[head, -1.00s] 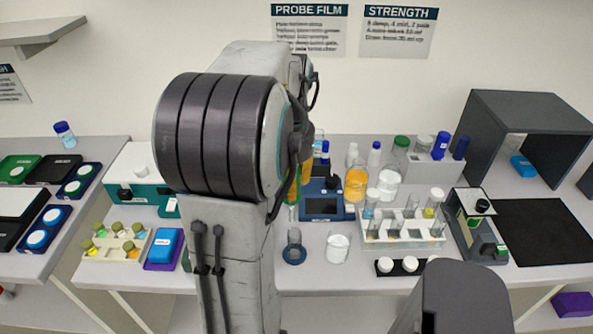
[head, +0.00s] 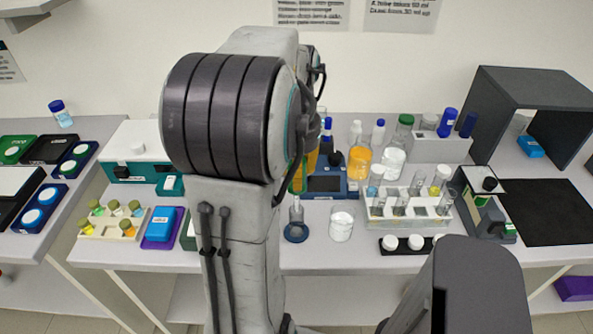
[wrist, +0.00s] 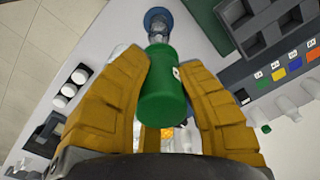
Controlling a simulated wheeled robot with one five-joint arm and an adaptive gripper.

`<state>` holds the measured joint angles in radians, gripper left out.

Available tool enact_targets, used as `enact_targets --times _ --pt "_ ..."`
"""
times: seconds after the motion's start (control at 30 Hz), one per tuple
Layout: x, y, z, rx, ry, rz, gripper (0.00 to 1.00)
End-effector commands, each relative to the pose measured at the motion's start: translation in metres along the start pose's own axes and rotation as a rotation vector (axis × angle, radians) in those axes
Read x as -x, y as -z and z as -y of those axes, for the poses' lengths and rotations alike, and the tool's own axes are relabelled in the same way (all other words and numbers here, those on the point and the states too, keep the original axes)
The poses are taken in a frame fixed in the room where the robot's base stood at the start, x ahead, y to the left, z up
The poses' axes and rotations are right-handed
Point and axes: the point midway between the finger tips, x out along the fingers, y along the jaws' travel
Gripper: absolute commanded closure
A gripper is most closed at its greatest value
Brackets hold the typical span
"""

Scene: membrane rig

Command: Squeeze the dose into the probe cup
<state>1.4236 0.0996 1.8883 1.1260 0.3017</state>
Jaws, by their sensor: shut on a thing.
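My gripper (wrist: 157,55) has yellow fingers on both sides of a green dropper bulb (wrist: 163,95) and is shut on it. In the head view my arm hides most of the gripper, and only a bit of the green bulb (head: 297,181) shows. A small clear cup with a round blue base (wrist: 159,17) lies past the bulb's far end in the wrist view. In the head view this cup's blue base (head: 296,232) stands on the bench below the gripper. The dropper's tip is hard to make out, so I cannot tell whether it is inside the cup.
A beaker (head: 341,226) stands just right of the cup. A white tube rack (head: 408,212) and a dark strip with white caps (head: 391,243) are further right. A blue device with a screen (head: 326,183) and an orange-filled bottle (head: 359,162) stand behind.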

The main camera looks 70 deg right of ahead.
Motion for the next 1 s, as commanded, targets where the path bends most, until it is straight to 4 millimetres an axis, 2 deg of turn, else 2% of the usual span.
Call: enact_targets --times 0.03,0.5,1.0 --pt "-0.008 0.0 0.0 0.0 0.0 0.001 1.0" --pt "-0.043 -0.001 0.0 0.0 0.0 0.001 1.0" --pt "-0.051 -0.002 -0.001 0.0 0.0 0.001 1.0"
